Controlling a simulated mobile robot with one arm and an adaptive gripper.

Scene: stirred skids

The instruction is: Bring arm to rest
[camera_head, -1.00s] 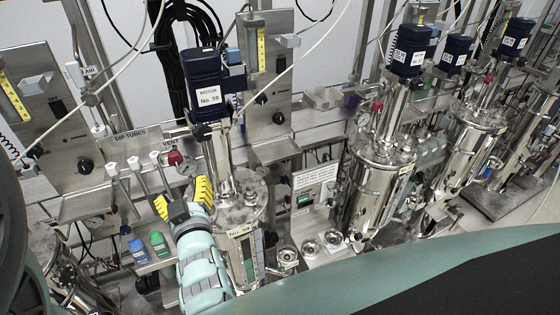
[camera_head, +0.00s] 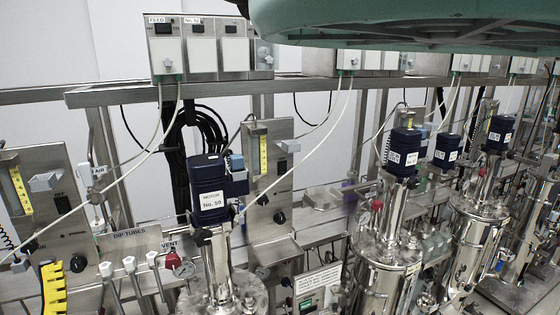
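My gripper (camera_head: 53,289) shows only in part, at the bottom left edge of the head view. One yellow ribbed finger is seen, pointing up; the other finger and the rest of the gripper are out of the frame. It is in front of the steel panel at the left, left of the dip tubes (camera_head: 131,265). I cannot see anything held in it, and its opening is hidden. A large teal part of my own arm crosses the top right of the view.
A steel vessel (camera_head: 222,295) with a dark blue motor (camera_head: 208,185) labelled No. 59 stands near the middle. Several similar vessels (camera_head: 388,265) run to the right. A steel frame rail (camera_head: 290,88) carries white boxes (camera_head: 200,50) above. Thin hoses hang across the panels.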

